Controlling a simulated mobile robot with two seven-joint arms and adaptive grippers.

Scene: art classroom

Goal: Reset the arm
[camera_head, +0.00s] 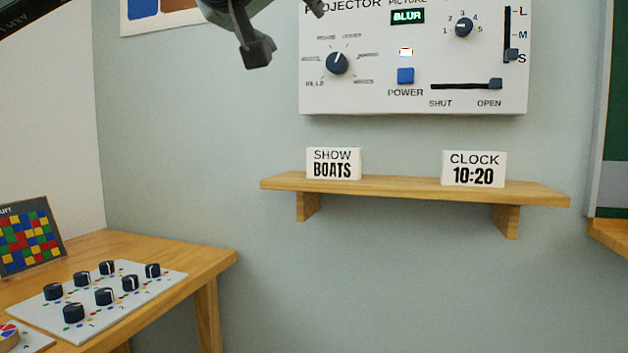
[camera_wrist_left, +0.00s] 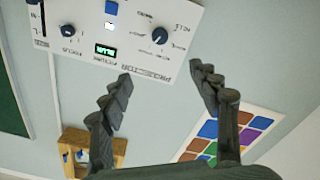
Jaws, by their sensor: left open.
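My left gripper (camera_head: 287,31) is at the top of the head view, in front of the wall and at the upper left corner of the white projector panel (camera_head: 440,65). Only its finger ends show there. In the left wrist view the two dark fingers of the left gripper (camera_wrist_left: 161,78) are spread apart with nothing between them. The projector panel (camera_wrist_left: 75,62) appears upside down beyond them, with its dark knob (camera_wrist_left: 160,35) and lit BLUR display (camera_wrist_left: 106,50). My right gripper is in neither view.
A wooden shelf (camera_head: 400,189) below the panel bears a SHOW BOATS sign (camera_head: 333,164) and a CLOCK 10:20 sign (camera_head: 474,169). A wooden table (camera_head: 205,262) at left bears a board of several dark knobs (camera_head: 125,310). The wall between is bare.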

